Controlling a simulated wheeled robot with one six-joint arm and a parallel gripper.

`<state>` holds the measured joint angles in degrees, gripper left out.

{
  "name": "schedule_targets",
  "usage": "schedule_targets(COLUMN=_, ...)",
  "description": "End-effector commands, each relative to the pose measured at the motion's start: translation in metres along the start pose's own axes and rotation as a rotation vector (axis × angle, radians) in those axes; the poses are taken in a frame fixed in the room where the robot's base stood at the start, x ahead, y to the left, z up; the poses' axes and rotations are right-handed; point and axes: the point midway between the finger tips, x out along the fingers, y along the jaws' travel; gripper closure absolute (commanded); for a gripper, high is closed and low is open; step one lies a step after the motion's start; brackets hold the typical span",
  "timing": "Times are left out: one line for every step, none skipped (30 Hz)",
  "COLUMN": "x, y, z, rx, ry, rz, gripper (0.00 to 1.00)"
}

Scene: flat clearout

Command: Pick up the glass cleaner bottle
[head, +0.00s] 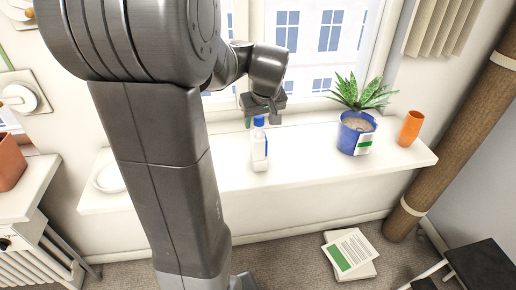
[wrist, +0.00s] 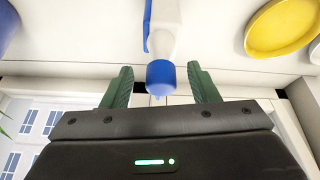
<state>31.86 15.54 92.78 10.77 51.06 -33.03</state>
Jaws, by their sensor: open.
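The glass cleaner bottle (head: 259,150) is white with a blue cap and stands upright on the white windowsill (head: 205,178). In the wrist view the bottle (wrist: 163,40) appears upside down, its blue cap toward my gripper. My gripper (head: 262,112) is at the bottle's top, in front of the window. In the wrist view its two green fingers (wrist: 160,88) are spread apart, with the blue cap showing between them or just beyond their tips. I cannot tell whether either finger touches the bottle.
A blue pot with a spiky plant (head: 355,137) and an orange cup (head: 410,128) stand on the sill to the right. A white plate (head: 108,179) lies at the left end. A yellow dish (wrist: 280,28) shows in the wrist view. The sill between bottle and pot is clear.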

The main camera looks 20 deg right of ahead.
Motion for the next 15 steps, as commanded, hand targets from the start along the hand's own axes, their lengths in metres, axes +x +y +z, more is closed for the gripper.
schedule_targets(x=0.009, y=-0.002, z=0.000, rx=-0.001, ry=-0.005, rz=-0.003, gripper=0.46)
schedule_targets(x=0.013, y=-0.003, z=-0.001, rx=-0.001, ry=-0.005, rz=-0.003, gripper=0.46)
schedule_targets(x=0.019, y=-0.002, z=-0.001, rx=0.000, ry=-0.004, rz=-0.002, gripper=0.46)
schedule_targets(x=0.023, y=-0.002, z=-0.001, rx=0.001, ry=-0.004, rz=-0.002, gripper=0.46)
schedule_targets(x=0.026, y=-0.002, z=-0.001, rx=0.001, ry=-0.004, rz=-0.002, gripper=0.46)
schedule_targets(x=0.029, y=-0.002, z=-0.001, rx=0.001, ry=-0.002, rz=-0.001, gripper=0.46)
schedule_targets(x=0.031, y=-0.002, z=-0.001, rx=0.001, ry=-0.001, rz=-0.001, gripper=0.46)
schedule_targets(x=0.032, y=-0.002, z=-0.001, rx=0.001, ry=-0.001, rz=-0.001, gripper=0.46)
schedule_targets(x=0.033, y=-0.002, z=-0.001, rx=0.001, ry=-0.001, rz=-0.001, gripper=0.46)
schedule_targets(x=0.033, y=-0.002, z=-0.001, rx=0.001, ry=-0.001, rz=-0.001, gripper=0.46)
schedule_targets(x=0.033, y=-0.002, z=-0.001, rx=0.001, ry=-0.001, rz=0.000, gripper=0.46)
schedule_targets(x=0.033, y=-0.002, z=-0.001, rx=0.001, ry=0.000, rz=0.000, gripper=0.46)
schedule_targets(x=0.033, y=-0.002, z=-0.001, rx=0.001, ry=0.000, rz=0.000, gripper=0.46)
schedule_targets(x=0.033, y=-0.002, z=-0.001, rx=0.001, ry=0.000, rz=0.000, gripper=0.46)
schedule_targets(x=0.033, y=-0.002, z=-0.001, rx=0.001, ry=0.000, rz=0.000, gripper=0.48)
